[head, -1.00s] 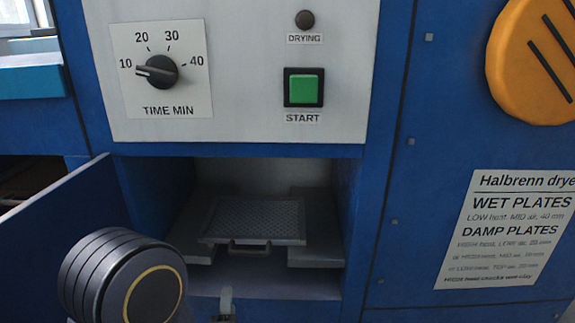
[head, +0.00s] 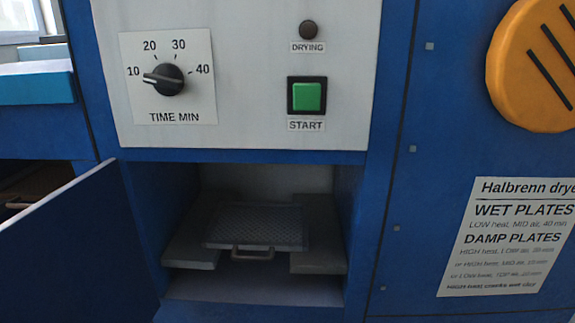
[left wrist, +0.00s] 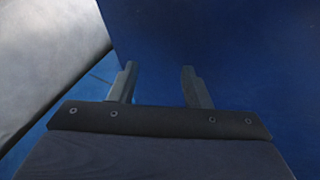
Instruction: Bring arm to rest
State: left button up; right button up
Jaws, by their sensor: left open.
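My left gripper (left wrist: 160,85) shows in the left wrist view, its two fingers apart with nothing between them. A plain blue surface lies beyond the fingers, and a pale surface is at the upper left. Neither gripper nor arm shows in the head view. The blue dryer has an open lower compartment, with a mesh tray (head: 262,225) with a front handle sitting inside on side ledges. The blue door (head: 85,245) stands open to the left.
The control panel has a time dial (head: 168,79) with its pointer near 10, a green START button (head: 306,97) and a dark DRYING lamp (head: 308,29). A paper notice (head: 515,237) and an orange disc (head: 535,60) are at the right. The space before the compartment is clear.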

pick_arm(q)
jog(key=s+d+f+n+g+h, duration=0.2)
jog(key=s+d+n+g+h, duration=0.15)
jog(key=s+h, duration=0.45)
jog(key=d+r+n+t+h, duration=0.3)
jog(key=d+r+t+h, duration=0.35)
jog(key=d, duration=0.35)
notch_tip(320, 180, up, 38)
jog(key=g+p, duration=0.1)
jog(key=p, duration=3.7)
jog(key=shift+w+a, duration=0.2)
